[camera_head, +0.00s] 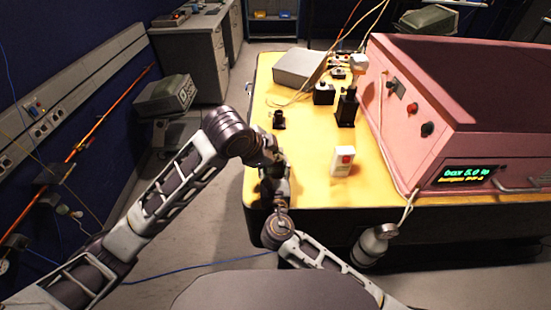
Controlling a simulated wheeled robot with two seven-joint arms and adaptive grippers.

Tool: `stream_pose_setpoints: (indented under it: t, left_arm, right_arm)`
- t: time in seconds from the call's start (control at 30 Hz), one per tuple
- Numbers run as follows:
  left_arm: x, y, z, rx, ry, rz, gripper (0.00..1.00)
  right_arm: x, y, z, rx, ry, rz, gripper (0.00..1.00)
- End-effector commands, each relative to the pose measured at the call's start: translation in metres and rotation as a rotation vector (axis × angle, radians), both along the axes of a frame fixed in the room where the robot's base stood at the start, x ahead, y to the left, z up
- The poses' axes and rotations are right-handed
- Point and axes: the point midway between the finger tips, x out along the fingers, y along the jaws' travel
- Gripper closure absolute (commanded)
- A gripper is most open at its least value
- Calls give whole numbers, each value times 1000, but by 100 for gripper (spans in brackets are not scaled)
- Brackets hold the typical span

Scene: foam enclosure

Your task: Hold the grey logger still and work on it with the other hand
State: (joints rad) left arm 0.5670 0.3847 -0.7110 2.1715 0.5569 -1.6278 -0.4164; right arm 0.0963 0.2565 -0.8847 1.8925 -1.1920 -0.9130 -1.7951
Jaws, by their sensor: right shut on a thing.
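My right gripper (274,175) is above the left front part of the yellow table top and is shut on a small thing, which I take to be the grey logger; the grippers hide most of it. My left gripper (270,160) reaches in from the left and meets the right one closely, just above it in the picture. Its fingers are dark and overlap the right gripper, so whether they are open or touching the held thing cannot be told.
On the yellow table (310,192) stand a white box with a red button (342,161), a black radio-like device (346,107), a small black part (278,120) and a grey box (298,67). A large pink cabinet (450,120) fills the right. The table's left front is fairly clear.

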Motion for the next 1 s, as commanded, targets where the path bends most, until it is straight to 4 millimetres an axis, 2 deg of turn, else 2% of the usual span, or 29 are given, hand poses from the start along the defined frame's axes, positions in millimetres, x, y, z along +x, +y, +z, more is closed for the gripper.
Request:
stream_pose_setpoints:
  t: [0.5,0.7,0.97,1.0]
  left_arm:
    - [-35,22,54,-2,3,-7,100]
    - [-41,26,62,-2,4,-7,100]
    - [-41,26,63,-2,5,-8,100]
    - [-41,26,63,-2,5,-8,100]
  right_arm:
    - [1,-1,-1,-1,2,-2,76]
    - [1,-1,-1,-1,2,-3,76]
    - [1,-1,-1,-1,2,-3,76]
    - [1,-1,-1,-1,2,-3,48]
